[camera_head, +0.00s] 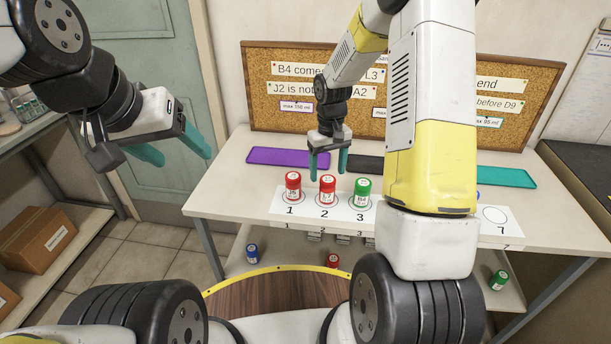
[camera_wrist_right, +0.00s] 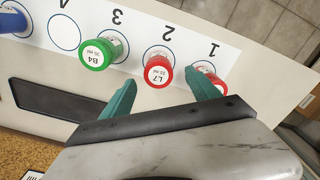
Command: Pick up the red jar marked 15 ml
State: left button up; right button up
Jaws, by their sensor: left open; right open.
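On the bench, a red-capped jar (camera_head: 293,188) stands on circle 1 and a red-capped jar labelled L7 (camera_head: 327,190) on circle 2. The L7 jar also shows in the right wrist view (camera_wrist_right: 158,71); its small volume print is hard to read. The jar on circle 1 (camera_wrist_right: 212,78) is partly hidden there by a finger. I cannot tell which is marked 15 ml. My right gripper (camera_head: 328,174) is open and empty, fingers down, just behind and above the L7 jar. My left gripper (camera_head: 184,157) is open and empty, left of the bench.
A green-capped jar B4 (camera_head: 362,192) stands on circle 3, close beside L7. Purple (camera_head: 287,157) and teal (camera_head: 506,176) mats lie behind. A blue jar (camera_head: 252,253), another red jar (camera_head: 333,261) and a green jar (camera_head: 500,279) are lower down. My right arm hides the middle circles.

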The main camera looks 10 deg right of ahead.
aim_at(328, 189)
notch_tip(328, 189, down, 8)
jog(key=shift+d+r, duration=0.1)
jog(key=shift+r, duration=0.05)
jog(key=c, duration=1.4)
jog(key=shift+r, duration=0.15)
